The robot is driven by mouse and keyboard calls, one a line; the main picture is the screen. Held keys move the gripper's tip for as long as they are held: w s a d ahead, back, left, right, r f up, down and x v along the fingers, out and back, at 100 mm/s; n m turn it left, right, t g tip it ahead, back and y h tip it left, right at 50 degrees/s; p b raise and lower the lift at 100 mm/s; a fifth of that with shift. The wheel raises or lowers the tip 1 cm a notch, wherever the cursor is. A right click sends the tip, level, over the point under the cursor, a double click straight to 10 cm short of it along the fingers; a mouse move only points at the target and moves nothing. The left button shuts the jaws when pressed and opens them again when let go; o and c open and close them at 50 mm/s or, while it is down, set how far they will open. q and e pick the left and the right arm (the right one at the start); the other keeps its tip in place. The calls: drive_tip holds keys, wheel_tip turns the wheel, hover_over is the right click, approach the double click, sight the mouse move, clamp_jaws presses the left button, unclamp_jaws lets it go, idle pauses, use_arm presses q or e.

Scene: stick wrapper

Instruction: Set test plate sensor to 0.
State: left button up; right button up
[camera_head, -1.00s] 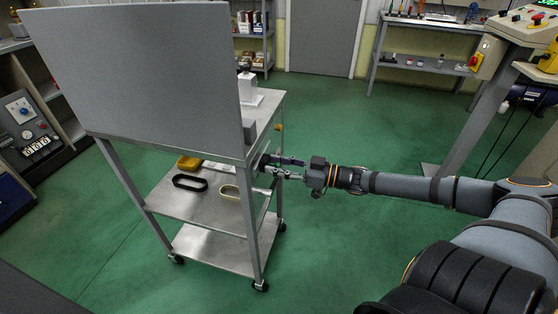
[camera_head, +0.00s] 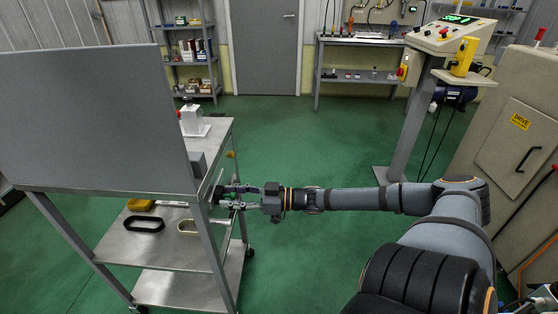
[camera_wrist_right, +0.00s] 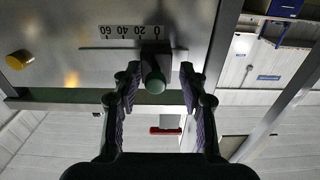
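The sensor slider shows in the right wrist view as a dark block with a round green knob (camera_wrist_right: 155,82). The block lines up with the 0 mark. My right gripper (camera_wrist_right: 157,88) is open, with one finger on each side of the knob and gaps showing. In the head view my right gripper (camera_head: 225,197) is at the right edge of the cart (camera_head: 112,191), and the slider is hard to make out there. My left gripper is not in view.
A large grey panel (camera_head: 90,115) stands on the cart. A white device (camera_head: 192,122) is on its top, and a black ring (camera_head: 144,224) is on its lower shelf. A yellow knob (camera_wrist_right: 19,60) is on the plate. A control console (camera_head: 450,38) stands at right; green floor between is clear.

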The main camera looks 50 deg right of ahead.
drive_tip(key=w+d+p+v, duration=0.2)
drive_tip(key=p+v, duration=0.7)
drive_tip(key=v, duration=0.2)
drive_tip(key=s+d+f+m+t+h+p, duration=0.1)
drive_tip(key=s+d+f+m+h+p, duration=0.15)
drive_tip(key=d+f+h, duration=0.7)
drive_tip(key=s+d+f+m+g+h+p, duration=0.2)
drive_tip(key=s+d+f, duration=0.3)
drive_tip(key=f, duration=0.3)
drive_tip(key=shift+d+m+h+p, duration=0.25)
drive_tip(key=shift+m+h+p, duration=0.2)
drive_tip(key=shift+m+p, duration=0.4)
drive_tip(key=shift+s, duration=0.1)
